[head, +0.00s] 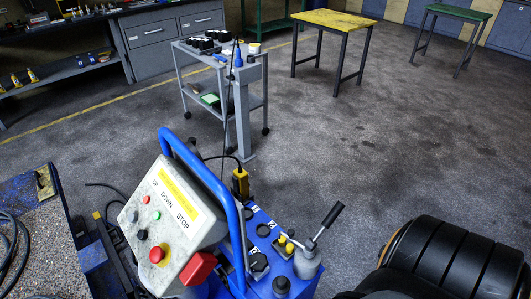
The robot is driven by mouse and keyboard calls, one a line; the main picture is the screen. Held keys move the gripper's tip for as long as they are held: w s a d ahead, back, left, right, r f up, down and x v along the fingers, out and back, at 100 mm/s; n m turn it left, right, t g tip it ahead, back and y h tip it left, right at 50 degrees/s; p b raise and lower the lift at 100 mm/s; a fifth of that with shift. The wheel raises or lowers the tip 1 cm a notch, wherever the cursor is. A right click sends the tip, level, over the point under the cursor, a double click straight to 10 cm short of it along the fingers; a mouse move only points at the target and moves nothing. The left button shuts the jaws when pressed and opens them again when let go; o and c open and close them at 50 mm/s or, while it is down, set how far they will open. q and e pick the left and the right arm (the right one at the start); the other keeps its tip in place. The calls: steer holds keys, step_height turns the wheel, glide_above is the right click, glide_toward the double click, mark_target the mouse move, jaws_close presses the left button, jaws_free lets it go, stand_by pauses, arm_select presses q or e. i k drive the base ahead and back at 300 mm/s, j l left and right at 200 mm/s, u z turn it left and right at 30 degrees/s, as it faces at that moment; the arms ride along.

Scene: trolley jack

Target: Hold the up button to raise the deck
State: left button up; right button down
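A worn white control box (185,262) with a yellow label strip stands tilted at the lower left, beside a blue tubular handle (216,180). Its face reads UP, DOWN and STOP. In line below UP are a small red round part (146,200) and a white one (133,216). In line below DOWN are a green one (157,215) and a black one (142,234). A large red mushroom button (157,254) is in line with STOP. I cannot tell lamps from buttons. Neither gripper is in view, and nothing touches the box face.
A blue unit (262,225) with black caps and a black-handled lever (325,222) adjoins the box. A large black ribbed shape (455,255) fills the lower right. A grey trolley (195,72) stands behind; open floor lies right.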

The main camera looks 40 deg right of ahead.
mark_target(133, 217)
steer(key=i+z, duration=0.15)
steer(key=z, duration=0.3)
steer(key=k+l+u, duration=0.15)
steer(key=u, duration=0.2)
steer(key=k+l+u, duration=0.2)
steer(key=u, duration=0.15)
steer(key=k+l+u, duration=0.15)
steer(key=u, duration=0.2)
steer(key=k+l+u, duration=0.1)
steer(key=u, duration=0.35)
steer(key=k+l+u, duration=0.2)
steer(key=u, duration=0.25)
steer(key=k+l+u, duration=0.15)
steer(key=u, duration=0.3)
steer(key=k+u, duration=0.15)
steer(key=u, duration=0.25)
steer(key=k+u, duration=0.2)
steer(key=u, duration=0.25)
steer(key=k+l+u, duration=0.15)
steer(key=k+u, duration=0.45)
steer(key=k, duration=0.15)
steer(key=k+l+z, duration=0.25)
steer(key=z, duration=0.15)
steer(key=k+l+z, duration=0.25)
steer(key=l+z, duration=0.5)
steer(key=l, duration=0.3)
steer(key=l+z, duration=0.25)
steer(key=l, duration=0.35)
steer(key=i, duration=0.05)
